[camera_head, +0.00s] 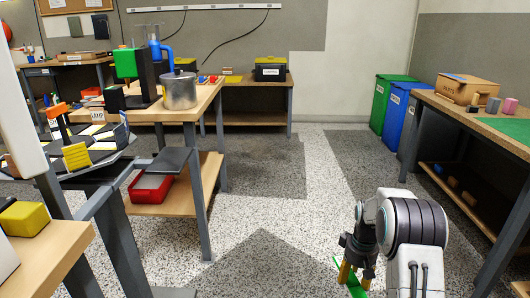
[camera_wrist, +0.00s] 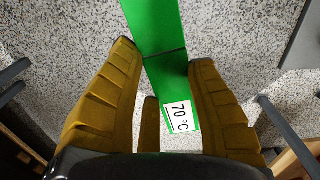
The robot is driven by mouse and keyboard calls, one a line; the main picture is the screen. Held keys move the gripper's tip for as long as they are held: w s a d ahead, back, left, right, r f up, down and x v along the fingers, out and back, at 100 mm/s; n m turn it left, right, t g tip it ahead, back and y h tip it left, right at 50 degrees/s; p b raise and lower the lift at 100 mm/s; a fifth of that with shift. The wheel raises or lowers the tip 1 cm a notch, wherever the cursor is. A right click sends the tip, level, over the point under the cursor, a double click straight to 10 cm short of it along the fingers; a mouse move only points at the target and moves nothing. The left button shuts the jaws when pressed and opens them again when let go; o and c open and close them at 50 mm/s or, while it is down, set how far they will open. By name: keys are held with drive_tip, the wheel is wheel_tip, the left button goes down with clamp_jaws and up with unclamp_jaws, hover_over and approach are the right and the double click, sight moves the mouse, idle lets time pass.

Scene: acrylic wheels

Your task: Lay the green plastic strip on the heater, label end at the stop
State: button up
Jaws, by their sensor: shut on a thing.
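My gripper (camera_head: 352,273) is at the lower right of the head view, over open floor. It is shut on the green plastic strip (camera_head: 357,287), only small parts of which show there. In the wrist view the strip (camera_wrist: 152,25) runs between the two yellow fingers of my gripper (camera_wrist: 164,54) and past the top edge. A dark line crosses it between the fingertips.
A round black stand (camera_head: 105,150) is nearer. A right bench (camera_head: 465,112) carries a cardboard box (camera_head: 468,88). Green (camera_head: 385,100) and blue (camera_head: 392,120) bins stand behind. The middle floor is clear.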

drive_tip(key=s+a+r+m, duration=0.2)
drive_tip(key=s+a+r, duration=0.1)
drive_tip(key=a+r, duration=0.65)
wheel_tip(320, 180, up, 24)
drive_tip(key=s+a+p, duration=0.1)
drive_tip(key=p, duration=3.3)
drive_tip(key=shift+s+a+p, duration=0.15)
drive_tip(key=shift+a+p, duration=0.05)
drive_tip(key=shift+p, duration=0.15)
drive_tip(key=shift+s, duration=0.1)
